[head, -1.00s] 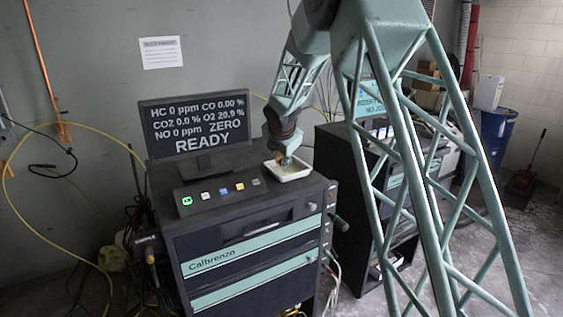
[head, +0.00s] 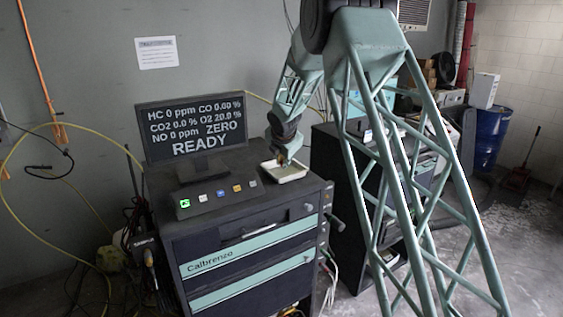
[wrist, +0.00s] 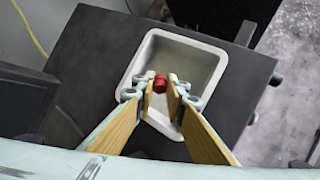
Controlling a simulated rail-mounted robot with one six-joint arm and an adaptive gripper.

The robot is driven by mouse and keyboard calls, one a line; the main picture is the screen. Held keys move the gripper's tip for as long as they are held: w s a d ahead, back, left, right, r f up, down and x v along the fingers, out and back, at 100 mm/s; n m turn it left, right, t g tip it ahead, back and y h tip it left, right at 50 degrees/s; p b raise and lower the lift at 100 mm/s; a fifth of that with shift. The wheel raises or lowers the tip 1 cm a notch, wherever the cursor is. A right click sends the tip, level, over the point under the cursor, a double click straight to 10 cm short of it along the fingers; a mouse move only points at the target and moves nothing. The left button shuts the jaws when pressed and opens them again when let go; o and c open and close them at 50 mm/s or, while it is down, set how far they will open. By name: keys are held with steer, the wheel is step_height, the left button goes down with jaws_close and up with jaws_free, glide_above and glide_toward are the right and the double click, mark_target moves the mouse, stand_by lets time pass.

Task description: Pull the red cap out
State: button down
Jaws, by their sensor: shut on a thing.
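The red cap (wrist: 160,83) is a small red cylinder between the fingertips in the wrist view. My gripper (wrist: 162,85) is shut on it, one wood-coloured finger on each side. The cap is over the white tray (wrist: 205,115), whose floor shows around it; I cannot tell whether it touches the floor. In the head view my gripper (head: 282,159) points down at the white tray (head: 290,179) on top of the dark analyser cabinet (head: 247,207). The cap cannot be made out there.
A monitor (head: 190,127) stands on the cabinet left of my arm, with a row of buttons (head: 221,193) in front. A second dark cabinet (head: 335,190) stands to the right. Hoses hang at the left. Floor is open at the far right.

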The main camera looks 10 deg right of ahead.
steer(key=shift+w+d+f+p, duration=0.3)
steer(key=shift+w+d+p, duration=0.1)
steer(key=shift+w, duration=0.25)
steer(key=shift+w+d+f, duration=0.1)
steer(key=shift+f, duration=0.1)
steer(key=shift+f+b, duration=0.7)
steer(key=shift+f, duration=0.15)
steer(key=c, duration=2.5)
jaws_free()
steer(key=shift+c, duration=0.2)
steer(key=shift+r, duration=0.1)
